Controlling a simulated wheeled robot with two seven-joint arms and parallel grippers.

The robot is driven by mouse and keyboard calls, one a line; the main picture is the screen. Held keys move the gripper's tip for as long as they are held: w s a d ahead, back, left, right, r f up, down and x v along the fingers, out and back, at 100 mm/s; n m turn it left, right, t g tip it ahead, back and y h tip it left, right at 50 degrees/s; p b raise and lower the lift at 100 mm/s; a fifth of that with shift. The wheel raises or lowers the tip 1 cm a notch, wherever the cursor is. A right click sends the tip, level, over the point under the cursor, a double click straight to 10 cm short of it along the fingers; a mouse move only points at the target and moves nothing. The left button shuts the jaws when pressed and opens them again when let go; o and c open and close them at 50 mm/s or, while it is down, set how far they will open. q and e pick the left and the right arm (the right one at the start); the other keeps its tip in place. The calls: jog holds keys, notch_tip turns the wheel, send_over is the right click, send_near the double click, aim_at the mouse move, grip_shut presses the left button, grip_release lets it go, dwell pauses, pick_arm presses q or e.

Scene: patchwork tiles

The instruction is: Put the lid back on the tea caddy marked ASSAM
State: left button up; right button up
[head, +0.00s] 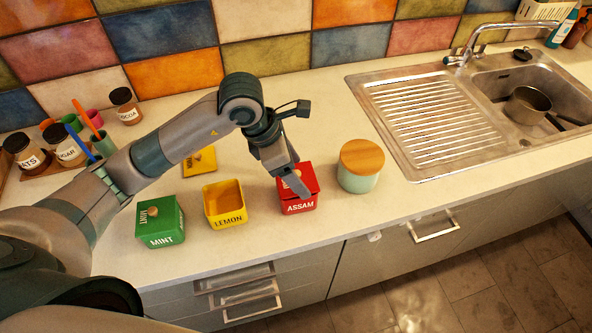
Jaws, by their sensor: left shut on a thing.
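The red tea caddy marked ASSAM (299,207) stands upright on the counter, right of the yellow caddy. Its red lid (310,174) is at the top of the caddy, under my left gripper (296,184). My left gripper points down from above and is shut on the red lid. Its fingers hide the middle of the lid. I cannot tell whether the lid sits flush on the rim or is slightly above it. My right gripper is not in view.
The yellow LEMON caddy (225,205) stands open, with a yellow lid (200,161) behind it. The green MINT caddy (160,226) has its lid on. A pale green jar with a wooden top (361,161) stands close right of the red caddy. A sink (500,90) is farther right.

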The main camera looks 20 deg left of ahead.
pick_arm(q)
jog(key=shift+f+b, duration=0.15)
jog(key=shift+b, duration=1.05)
dwell(2.3)
dwell(0.4)
jog(key=o, duration=1.3)
jog(key=shift+o, duration=0.2)
jog(key=shift+r+p, duration=1.6)
jog(key=shift+r, duration=1.9)
grip_shut()
